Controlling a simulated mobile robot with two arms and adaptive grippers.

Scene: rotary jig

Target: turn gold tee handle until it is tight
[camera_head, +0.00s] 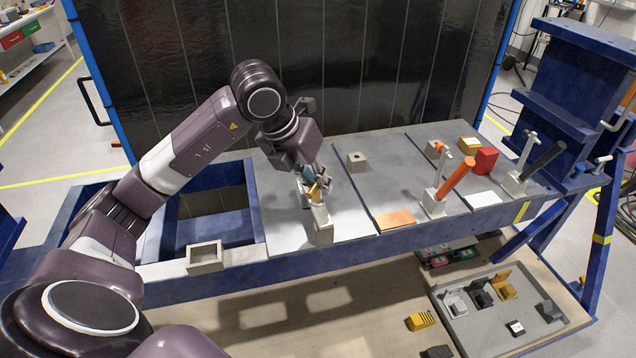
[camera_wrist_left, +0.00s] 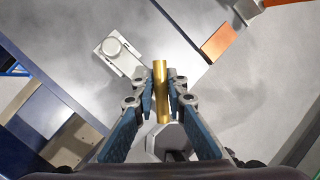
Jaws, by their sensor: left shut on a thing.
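The gold tee handle (camera_wrist_left: 160,95) shows in the left wrist view as a smooth gold bar between my left gripper's (camera_wrist_left: 161,80) two blue-grey fingers, which are shut on it. A grey rounded part (camera_wrist_left: 167,140) shows beneath the bar's near end. In the head view the gold handle (camera_head: 316,191) is small and partly covered by my left gripper (camera_head: 311,178). It sits close above a grey upright block (camera_head: 322,222) near the bench's front edge. How tight the handle is cannot be seen. My right gripper is in neither view.
The blue-framed bench (camera_head: 352,228) carries an orange plate (camera_head: 394,220), an orange-handled clamp (camera_head: 457,177), a red block (camera_head: 486,160) and a black-handled clamp (camera_head: 541,160) to the right. An open bay (camera_head: 215,205) lies left. A grey tray (camera_head: 470,328) of parts lies below.

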